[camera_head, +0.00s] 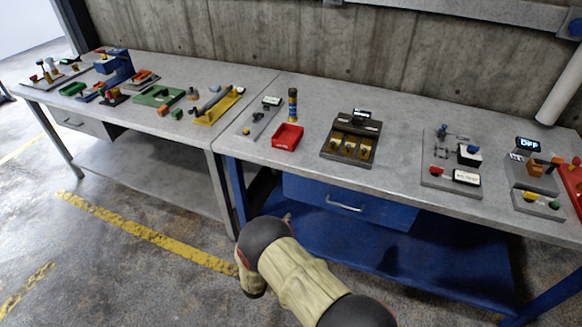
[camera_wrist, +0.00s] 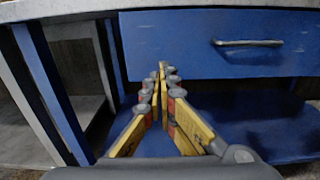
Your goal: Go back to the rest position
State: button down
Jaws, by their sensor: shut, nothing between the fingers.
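My gripper (camera_wrist: 161,70) is in the wrist view, with its yellow-sided fingers brought together at the tips and nothing between them. It points toward the front of the workbench, below the tabletop and to the left of the handle of the blue drawer (camera_wrist: 190,60). In the head view my arm (camera_head: 300,275) is bent in front of the bench, and the gripper's fingers are hidden there. The blue drawer (camera_head: 345,203) is shut, with a metal handle.
The right workbench (camera_head: 400,110) carries a red tray (camera_head: 287,137), a black device with yellow slots (camera_head: 351,137), a grey panel (camera_head: 452,163) and a unit showing "OFF" (camera_head: 530,170). The left workbench (camera_head: 200,75) holds several small tools. A blue lower shelf (camera_head: 420,255) lies beneath. The floor at left is clear.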

jog(key=s+d+f+m+g+h, duration=0.4)
jog(key=s+d+f+m+g, duration=0.15)
jog(key=s+d, duration=0.35)
jog(key=s+d+r+m+g+h, duration=0.1)
jog(key=s+d+r+m+g, duration=0.7)
jog(key=s+r, duration=0.1)
jog(key=s+r+m+g+y, duration=0.2)
jog(key=s+r+m+y, duration=0.3)
jog(key=s+r+m, duration=0.4)
jog(key=s+r+m+g+y, duration=0.2)
jog(key=s+r+m+y, duration=0.3)
jog(key=r, duration=0.6)
jog(key=s+d+r+m+t, duration=0.2)
jog(key=r+t, duration=0.1)
jog(key=r, duration=0.4)
jog(key=s+d+r+m+t+y, duration=0.1)
jog(key=s+d+r+m+t, duration=0.1)
jog(key=r, duration=0.5)
jog(key=shift+s+d+r+t, duration=0.3)
jog(key=shift+s+d+t, duration=0.25)
jog(key=shift+s, duration=0.25)
